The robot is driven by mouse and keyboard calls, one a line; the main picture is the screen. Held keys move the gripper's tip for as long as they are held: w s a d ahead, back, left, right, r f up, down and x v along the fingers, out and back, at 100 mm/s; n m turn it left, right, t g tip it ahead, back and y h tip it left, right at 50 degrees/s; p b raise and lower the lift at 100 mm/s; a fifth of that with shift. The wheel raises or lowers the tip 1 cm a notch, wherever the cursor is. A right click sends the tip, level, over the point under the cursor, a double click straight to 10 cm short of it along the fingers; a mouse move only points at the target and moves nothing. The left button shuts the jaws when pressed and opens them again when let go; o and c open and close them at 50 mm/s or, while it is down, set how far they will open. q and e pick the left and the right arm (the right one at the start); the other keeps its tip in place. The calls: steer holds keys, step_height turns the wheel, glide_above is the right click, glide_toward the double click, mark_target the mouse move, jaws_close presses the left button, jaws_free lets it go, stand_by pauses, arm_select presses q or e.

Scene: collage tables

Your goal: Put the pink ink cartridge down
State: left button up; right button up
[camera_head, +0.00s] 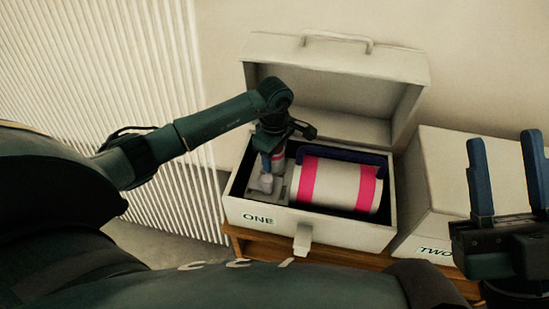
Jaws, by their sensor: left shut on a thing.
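My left gripper (272,166) reaches down into the open box labelled ONE (318,230), at the left side of its inside. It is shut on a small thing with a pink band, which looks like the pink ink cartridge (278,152). The cartridge is mostly hidden by the fingers and wrist. Below the fingers is a grey holder (280,190) with a small pale bottle-like piece (266,183). I cannot tell whether the cartridge touches the holder. My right gripper (504,140) is open and empty at the far right, its fingers raised and wide apart.
A large white cylinder with pink bands (331,184) fills the right part of box ONE. The raised lid (335,95) stands behind. A closed box labelled TWO (445,180) stands to the right on the wooden table (345,256). A white ribbed panel (150,70) is at left.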

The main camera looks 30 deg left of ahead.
arm_select(q)
steer(key=o, duration=1.1)
steer(key=shift+c, duration=0.2)
arm_select(e)
steer(key=shift+r, duration=0.2)
arm_select(q)
steer(key=shift+r, duration=0.4)
step_height(320, 180, up, 11)
steer(key=p, duration=0.5)
steer(key=shift+f, duration=0.1)
steer(key=shift+r, duration=0.35)
arm_select(e)
step_height(320, 180, down, 7)
steer(key=m+g+h, duration=0.1)
steer(key=m+h, duration=0.5)
steer(key=shift+s+a+g, duration=0.3)
steer(key=shift+a, duration=0.05)
